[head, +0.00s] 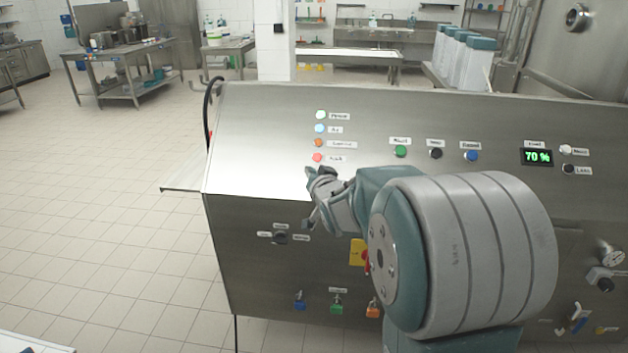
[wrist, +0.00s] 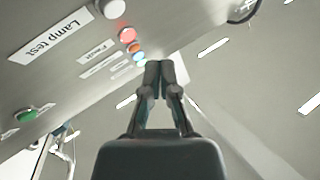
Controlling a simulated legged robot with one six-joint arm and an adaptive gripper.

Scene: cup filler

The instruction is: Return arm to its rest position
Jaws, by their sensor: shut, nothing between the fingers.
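My gripper (head: 318,178) is in front of the steel control panel (head: 262,140), at the left end of my raised arm. In the head view its tip appears just below the red lamp (head: 318,157). In the wrist view the gripper's two fingers (wrist: 160,68) meet at their tips with nothing between them. The panel's underside-looking face fills the upper left there, with a "Lamp test" label (wrist: 52,36) and a red lamp (wrist: 127,35). Whether the fingertips touch the panel cannot be told. My arm hides part of the panel's middle and right.
Green (head: 400,151), black (head: 435,153) and blue (head: 472,155) buttons sit on the panel, right of the lamps. A display (head: 537,157) reads 70 %. A yellow-backed switch (head: 357,252) is lower down. Open tiled floor (head: 110,210) lies to the left.

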